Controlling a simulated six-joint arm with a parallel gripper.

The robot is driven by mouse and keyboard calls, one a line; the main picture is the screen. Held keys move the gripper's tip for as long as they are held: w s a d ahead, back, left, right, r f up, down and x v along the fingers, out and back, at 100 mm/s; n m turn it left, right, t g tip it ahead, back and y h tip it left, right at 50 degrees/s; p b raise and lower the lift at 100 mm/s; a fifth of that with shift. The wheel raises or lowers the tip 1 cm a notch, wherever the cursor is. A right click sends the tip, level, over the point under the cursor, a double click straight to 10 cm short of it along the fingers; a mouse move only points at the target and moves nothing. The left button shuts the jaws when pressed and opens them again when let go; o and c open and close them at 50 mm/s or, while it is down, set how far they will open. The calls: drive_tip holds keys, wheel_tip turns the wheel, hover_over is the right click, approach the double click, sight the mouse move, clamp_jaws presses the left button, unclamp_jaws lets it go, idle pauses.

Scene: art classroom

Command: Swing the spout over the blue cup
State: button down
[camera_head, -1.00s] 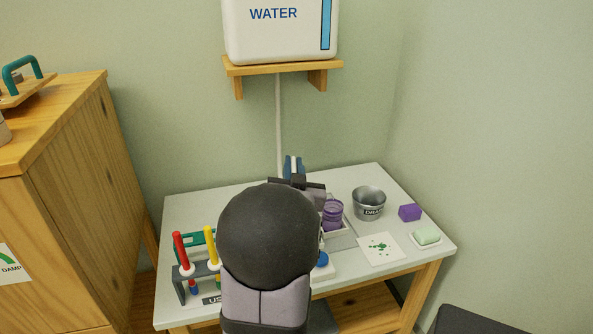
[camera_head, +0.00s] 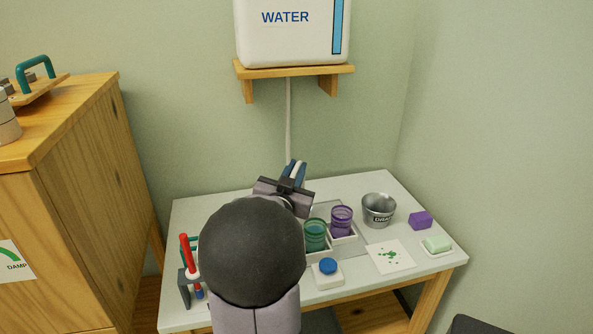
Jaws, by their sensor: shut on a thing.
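My gripper (camera_head: 295,173) is over the back of the table, below the water tank, with its blue fingers shut on a narrow pale piece. This looks like the spout (camera_head: 296,172), at the foot of the white pipe (camera_head: 288,120); most of it is hidden by the gripper. A green cup (camera_head: 315,236) and a purple cup (camera_head: 342,220) stand in a pale tray (camera_head: 347,240), right of and nearer than my gripper. No blue cup shows; my dark arm covers the tray's left side.
A metal bucket (camera_head: 379,211), a purple block (camera_head: 420,220), a green soap (camera_head: 437,244) and a spotted paper (camera_head: 389,257) lie at the right. A white block with a blue top (camera_head: 328,267) is in front. A pen rack (camera_head: 187,288) stands at the left.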

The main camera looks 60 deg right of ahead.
drive_tip(key=c, duration=1.8)
unclamp_jaws()
drive_tip(key=shift+s+r, duration=0.1)
drive_tip(key=shift+r, duration=0.1)
drive_tip(key=shift+o, duration=0.2)
drive_tip(key=shift+f, duration=0.1)
wheel_tip(320, 180, up, 10)
drive_tip(key=p, duration=0.3)
drive_tip(key=shift+p, duration=0.35)
drive_tip(key=shift+c, duration=0.3)
